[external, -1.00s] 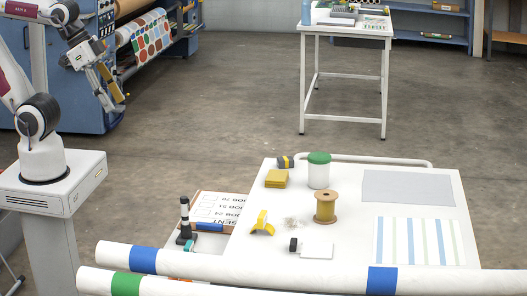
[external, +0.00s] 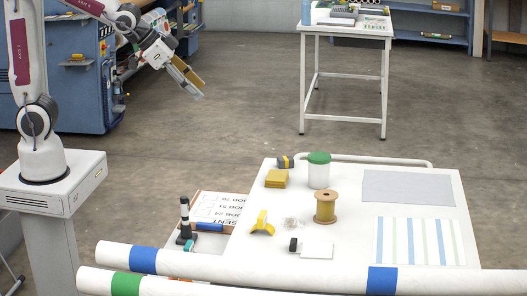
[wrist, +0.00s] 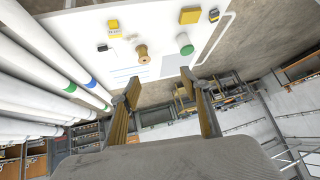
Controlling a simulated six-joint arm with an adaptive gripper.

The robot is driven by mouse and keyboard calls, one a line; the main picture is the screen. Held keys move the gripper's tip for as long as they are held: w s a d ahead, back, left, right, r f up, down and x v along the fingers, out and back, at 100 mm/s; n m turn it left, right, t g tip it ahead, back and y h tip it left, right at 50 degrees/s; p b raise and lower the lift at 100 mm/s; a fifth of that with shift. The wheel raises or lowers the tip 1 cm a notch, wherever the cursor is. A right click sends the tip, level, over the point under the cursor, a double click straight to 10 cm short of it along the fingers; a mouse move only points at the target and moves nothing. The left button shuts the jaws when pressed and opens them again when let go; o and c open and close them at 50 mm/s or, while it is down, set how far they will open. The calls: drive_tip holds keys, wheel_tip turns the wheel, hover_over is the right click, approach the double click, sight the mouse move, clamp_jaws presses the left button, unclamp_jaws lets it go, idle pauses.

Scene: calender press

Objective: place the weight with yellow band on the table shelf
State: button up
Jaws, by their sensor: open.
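The weight with the yellow band (external: 285,162) is a small dark grey block at the back left of the white table (external: 340,165). It sits behind the yellow stack and left of the green-lidded jar. It also shows in the wrist view (wrist: 213,15) near the top. My gripper (external: 190,81) is open and empty, in the air well behind and left of the table. In the wrist view my gripper (wrist: 163,84) has its two fingers apart with nothing between them. I cannot tell which surface is the table shelf.
On the table are a yellow stack (external: 276,179), a green-lidded jar (external: 319,174), a wooden spool (external: 325,207) and a yellow holder (external: 262,225). Long white rolls (external: 220,260) cross the front. A second table (external: 345,28) stands behind, with open floor between.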

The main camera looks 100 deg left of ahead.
drive_tip(key=w+a+f+n+t+y, duration=0.1)
drive_tip(key=w+a+f, duration=0.55)
drive_tip(key=a, duration=0.25)
drive_tip(key=w+a+f+t+y, duration=0.1)
drive_tip(key=w+a+f, duration=0.5)
drive_tip(key=a, duration=0.4)
drive_tip(key=n+t, duration=0.1)
drive_tip(key=t, duration=0.2)
approach(280, 159)
drive_tip(key=x, duration=0.2)
drive_tip(key=shift+w+a+f, duration=0.1)
drive_tip(key=shift+w+a, duration=0.05)
drive_tip(key=shift+w, duration=0.1)
drive_tip(key=shift+x, duration=1.3)
drive_tip(key=shift+w+f, duration=0.1)
drive_tip(key=shift+x, duration=2.5)
